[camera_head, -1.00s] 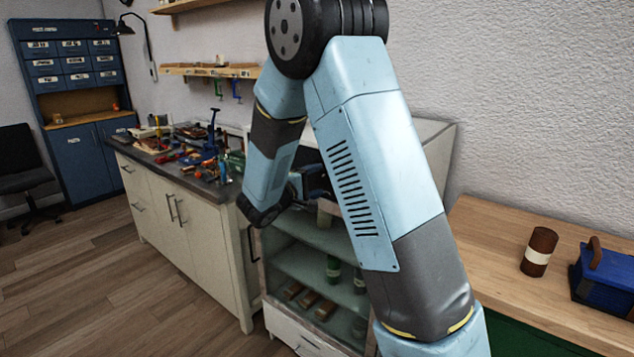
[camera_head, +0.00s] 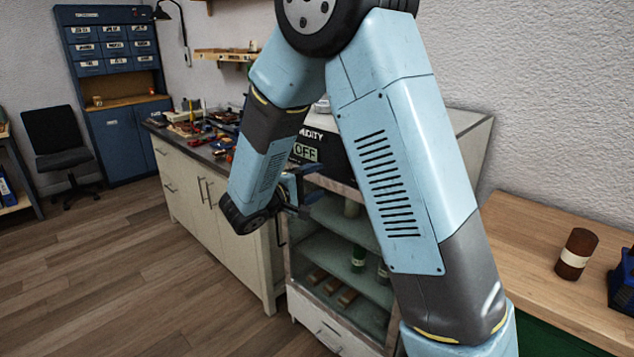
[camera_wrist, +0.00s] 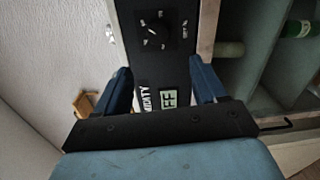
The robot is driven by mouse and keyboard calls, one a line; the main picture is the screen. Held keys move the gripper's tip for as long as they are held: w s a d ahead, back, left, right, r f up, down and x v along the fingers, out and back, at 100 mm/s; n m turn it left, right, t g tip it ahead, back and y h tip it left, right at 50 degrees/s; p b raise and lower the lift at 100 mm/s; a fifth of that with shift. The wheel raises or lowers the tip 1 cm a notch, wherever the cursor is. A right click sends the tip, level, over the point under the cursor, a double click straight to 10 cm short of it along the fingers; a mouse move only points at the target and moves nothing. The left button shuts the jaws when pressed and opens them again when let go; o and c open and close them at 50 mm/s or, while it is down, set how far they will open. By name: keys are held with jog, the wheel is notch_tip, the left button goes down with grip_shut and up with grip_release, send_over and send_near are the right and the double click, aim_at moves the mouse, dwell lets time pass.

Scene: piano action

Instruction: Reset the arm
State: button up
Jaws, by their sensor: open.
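My arm reaches up and bends down in front of a shelved cabinet in the head view. My gripper (camera_head: 299,188) is partly hidden behind my own forearm, in front of the cabinet's upper part. In the wrist view my gripper (camera_wrist: 163,88) shows two blue fingers spread wide with nothing between them. Beyond the fingers is the cabinet's black panel (camera_wrist: 155,60), with a dial (camera_wrist: 153,30) and a small display (camera_wrist: 169,98).
The open cabinet (camera_head: 335,262) holds bottles and wooden blocks on its shelves. A tool-covered workbench (camera_head: 205,150) stands left of it. A wooden bench (camera_head: 545,255) with a brown jar (camera_head: 576,254) is at right. Floor (camera_head: 130,270) at the left is clear.

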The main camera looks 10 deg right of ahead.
jog(key=s+d+r+m+g+y, duration=0.2)
jog(key=s+d+r+m+g, duration=0.15)
jog(key=s+d, duration=0.4)
jog(key=s+d+r+m+g+y, duration=0.25)
jog(key=s+d+g, duration=0.25)
jog(key=s+d, duration=0.25)
jog(key=s+a+r+m+t+y, duration=0.1)
jog(key=s+a+r+t+y, duration=0.1)
jog(key=s+y, duration=0.3)
jog(key=s+a+r+m+t+y, duration=0.1)
jog(key=s+y, duration=0.3)
jog(key=s, duration=0.5)
jog(key=shift+a+r+t+y, duration=0.35)
jog(key=shift+a+r+t, duration=0.25)
jog(key=shift+r, duration=0.2)
